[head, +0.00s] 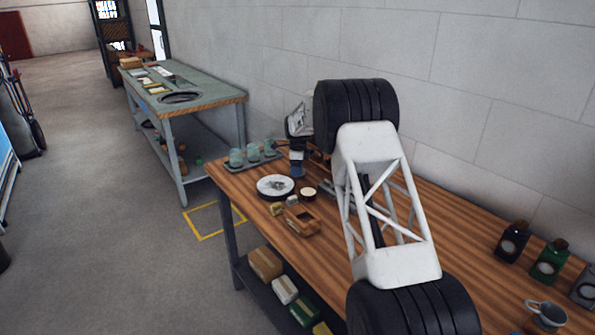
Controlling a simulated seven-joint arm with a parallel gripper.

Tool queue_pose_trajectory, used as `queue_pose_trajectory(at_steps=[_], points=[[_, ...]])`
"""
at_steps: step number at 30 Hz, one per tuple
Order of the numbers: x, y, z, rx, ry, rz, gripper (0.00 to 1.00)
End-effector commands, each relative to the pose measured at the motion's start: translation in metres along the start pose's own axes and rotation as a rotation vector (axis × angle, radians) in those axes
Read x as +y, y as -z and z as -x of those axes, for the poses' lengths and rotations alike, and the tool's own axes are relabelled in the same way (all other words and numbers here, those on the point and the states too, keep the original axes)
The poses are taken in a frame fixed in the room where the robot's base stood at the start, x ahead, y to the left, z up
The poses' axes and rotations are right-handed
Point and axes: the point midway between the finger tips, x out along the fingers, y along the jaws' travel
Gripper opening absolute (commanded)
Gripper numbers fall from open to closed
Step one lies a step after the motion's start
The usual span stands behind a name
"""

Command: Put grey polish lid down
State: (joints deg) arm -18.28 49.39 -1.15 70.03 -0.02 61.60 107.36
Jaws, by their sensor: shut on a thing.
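My gripper (298,170) points down over the far left part of the wooden workbench (455,225). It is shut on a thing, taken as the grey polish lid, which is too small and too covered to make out. A small round tin (308,192) with a pale top and dark side stands just to the right of the plate. I cannot tell whether my gripper touches the bench.
A tray of several glass jars (253,154) stands at the bench's far left corner. An open wooden box (302,220) and small blocks (277,209) lie near the front edge. Dark and green bottles (549,262) and a mug (546,315) stand at the right. My arm hides the bench's middle.

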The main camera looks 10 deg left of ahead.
Motion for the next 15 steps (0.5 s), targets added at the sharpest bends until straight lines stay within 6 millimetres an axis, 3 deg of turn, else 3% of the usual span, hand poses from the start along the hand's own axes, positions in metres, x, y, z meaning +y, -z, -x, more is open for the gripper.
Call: queue_pose_trajectory(at_steps=[4, 15], points=[[-0.0003, -0.0001, -0.0102, 0.0, 0.001, 0.0, 0.48], [-0.0001, 0.0, -0.0125, 0.0, 0.001, 0.0, 0.48]])
